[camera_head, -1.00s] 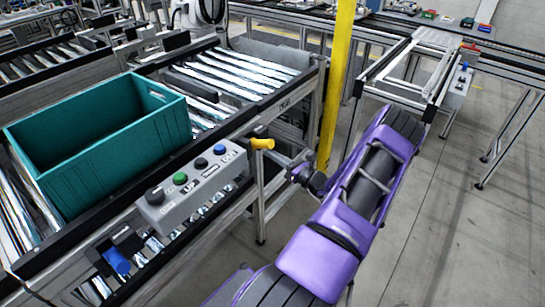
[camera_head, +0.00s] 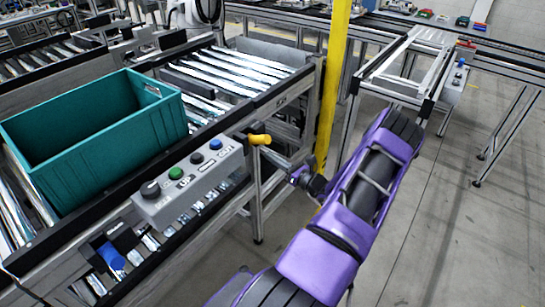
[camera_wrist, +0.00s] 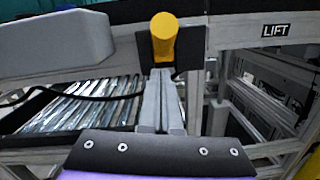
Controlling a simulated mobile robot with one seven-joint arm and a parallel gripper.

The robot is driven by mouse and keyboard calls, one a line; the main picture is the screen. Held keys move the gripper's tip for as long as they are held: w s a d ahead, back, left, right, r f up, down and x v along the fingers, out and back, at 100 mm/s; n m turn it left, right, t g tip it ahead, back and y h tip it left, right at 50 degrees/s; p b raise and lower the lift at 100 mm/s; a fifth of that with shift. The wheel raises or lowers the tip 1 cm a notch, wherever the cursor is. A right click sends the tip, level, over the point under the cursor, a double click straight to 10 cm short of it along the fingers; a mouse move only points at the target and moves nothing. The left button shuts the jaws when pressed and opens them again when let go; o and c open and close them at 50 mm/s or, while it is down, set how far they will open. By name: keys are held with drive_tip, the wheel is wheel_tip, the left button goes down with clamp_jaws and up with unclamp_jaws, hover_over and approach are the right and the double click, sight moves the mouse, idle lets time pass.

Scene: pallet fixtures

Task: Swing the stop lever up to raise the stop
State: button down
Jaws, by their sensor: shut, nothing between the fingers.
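The stop lever (camera_head: 260,139) shows as a short yellow handle sticking out from a dark mount on the conveyor's side rail, right of the grey button box. In the wrist view its yellow handle (camera_wrist: 163,40) points toward the camera at top centre. My gripper (camera_head: 278,158) is at the lever, just below and in front of the handle. In the wrist view its fingers (camera_wrist: 162,76) are shut together with nothing between them, their tips right under the handle. Whether they touch it I cannot tell. The handle hides part of its mount.
A grey button box (camera_head: 190,182) with a dark knob and coloured buttons sits on the rail. A teal crate (camera_head: 95,140) stands on the rollers. A yellow post (camera_head: 332,90) rises close behind my arm. A blue part (camera_head: 112,256) sits lower left. Floor at right is clear.

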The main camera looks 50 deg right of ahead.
drive_tip(key=s+r+p, duration=0.1)
drive_tip(key=s, duration=0.9)
drive_tip(key=shift+r, duration=0.3)
